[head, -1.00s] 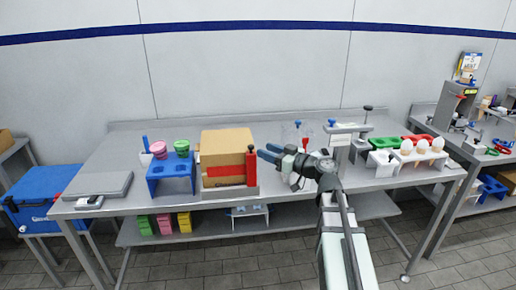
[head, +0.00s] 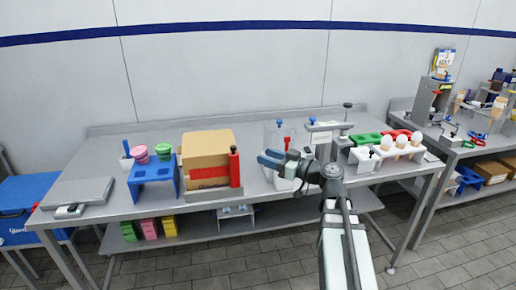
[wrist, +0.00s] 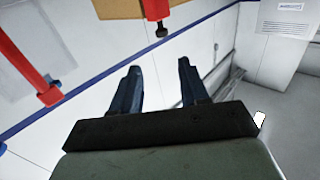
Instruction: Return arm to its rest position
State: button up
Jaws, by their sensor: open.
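My gripper (head: 270,160) is at the end of my arm, above the front part of the steel table (head: 110,212) in the head view. Its two dark blue fingers (wrist: 157,85) are spread apart in the wrist view, with nothing between them. In the head view it is just right of the cardboard box (head: 207,145) and the red bottle-like item (head: 234,168), apart from them as far as I can tell. A clear container (head: 270,135) with red and blue handled tools is behind the gripper and partly hidden by it.
A blue stand (head: 153,172) with pink and green cups is at left, beside a grey scale (head: 80,192). A white holder (head: 385,160) with cones, plus green (head: 366,140) and red trays, is at right. The table's back middle is clear.

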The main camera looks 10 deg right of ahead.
jog(key=s+d+f+m+g+h, duration=0.2)
jog(key=s+f+m+g+h, duration=0.15)
jog(key=f, duration=0.95)
jog(key=s+d+f+m+g+h, duration=0.25)
jog(key=s+f+m+g, duration=0.2)
jog(key=f, duration=0.75)
jog(key=s+d+f+m+g+h, duration=0.25)
jog(key=s+f+m+h, duration=0.2)
jog(key=f, duration=0.85)
jog(key=s+a+f+n+g, duration=0.1)
jog(key=s+a+f+g, duration=0.2)
jog(key=s+f, duration=0.6)
jog(key=s+a+f+n+g+h, duration=0.1)
jog(key=s+a+f+g, duration=0.2)
jog(key=s+f, duration=0.6)
jog(key=s+a+f+n+g+h, duration=0.1)
jog(key=s+a+f+g, duration=0.2)
jog(key=s+f, duration=0.6)
jog(key=s+a, duration=0.1)
jog(key=s, duration=0.4)
jog(key=shift+s+n, duration=0.25)
jog(key=shift+n, duration=0.1)
jog(key=shift+a, duration=0.1)
